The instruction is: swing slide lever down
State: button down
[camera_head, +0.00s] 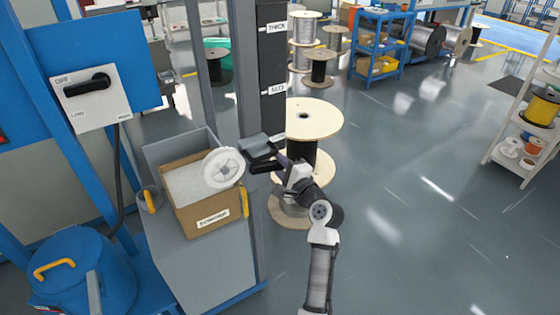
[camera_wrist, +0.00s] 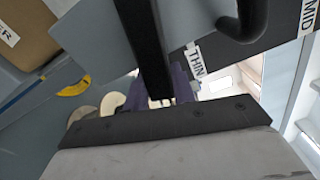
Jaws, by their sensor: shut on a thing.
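The slide lever (camera_wrist: 150,45) seems to be the dark bar running up from my gripper in the wrist view. In the head view my gripper (camera_head: 264,160) is at the foot of the dark upright panel (camera_head: 272,75) and is shut on the lever. My gripper and a grey block (camera_head: 257,145) hide most of the grip there. The panel reads THICK (camera_head: 277,28) at the top and MID (camera_head: 278,90) below. In the wrist view the THIN label (camera_wrist: 196,60) is close beside the lever, with MID (camera_wrist: 308,15) farther off.
A cardboard box (camera_head: 207,207) with a white spool (camera_head: 224,167) stands on a grey cabinet, left of my gripper. A large wooden cable spool (camera_head: 313,118) stands just to the right. A blue bin (camera_head: 85,272) is at lower left. The floor farther right is open.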

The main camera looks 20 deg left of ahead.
jog(key=shift+f+m, duration=0.2)
jog(key=shift+m, duration=0.2)
jog(key=c, duration=1.2)
grip_release()
jog(key=shift+o, duration=0.2)
jog(key=shift+s, duration=0.1)
jog(key=b+v, duration=0.3)
jog(key=v, duration=1)
jog(key=shift+s+d, duration=0.2)
jog(key=shift+d, duration=0.1)
jog(key=shift+c, duration=0.2)
